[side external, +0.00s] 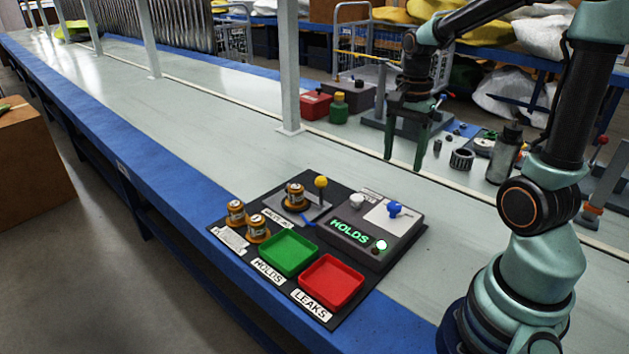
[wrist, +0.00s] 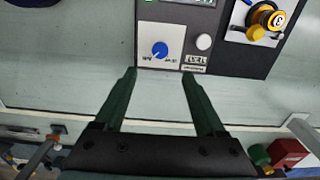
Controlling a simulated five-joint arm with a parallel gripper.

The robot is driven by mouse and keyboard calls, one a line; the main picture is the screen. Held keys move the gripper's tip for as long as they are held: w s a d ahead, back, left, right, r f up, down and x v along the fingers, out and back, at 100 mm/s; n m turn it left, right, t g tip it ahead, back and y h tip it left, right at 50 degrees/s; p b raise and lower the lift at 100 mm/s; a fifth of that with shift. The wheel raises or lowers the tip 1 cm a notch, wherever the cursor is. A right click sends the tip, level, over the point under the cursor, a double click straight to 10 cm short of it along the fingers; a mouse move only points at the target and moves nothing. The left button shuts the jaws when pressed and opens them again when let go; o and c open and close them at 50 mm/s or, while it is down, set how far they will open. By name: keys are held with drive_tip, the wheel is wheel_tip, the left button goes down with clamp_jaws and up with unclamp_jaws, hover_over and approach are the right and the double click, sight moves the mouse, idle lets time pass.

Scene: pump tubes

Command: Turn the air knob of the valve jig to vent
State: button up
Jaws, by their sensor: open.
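The blue air knob (side external: 395,208) sits on a white plate on top of the dark control box (side external: 352,240), whose screen reads HOLDS in green. In the wrist view the knob (wrist: 160,49) has a pale pointer mark and small labels on both sides, too small to read surely. My gripper (side external: 404,155) is open and empty, raised above the bench behind the box. In the wrist view its green fingers (wrist: 159,72) point toward the knob, apart from it. A small grey fixture (side external: 311,212) with a yellow-knobbed lever holds an orange-and-white part beside the box.
Two more orange-and-white parts (side external: 235,213) stand on the dark mat. A green tray (side external: 289,253) and a red tray (side external: 331,282) lie in front of the box. A white post (side external: 288,70), a dark bottle (side external: 503,153) and several tools stand behind. The bench at left is clear.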

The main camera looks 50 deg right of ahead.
sight(395, 205)
wheel_tip(395, 205, down, 12)
idle(0.6)
clamp_jaws()
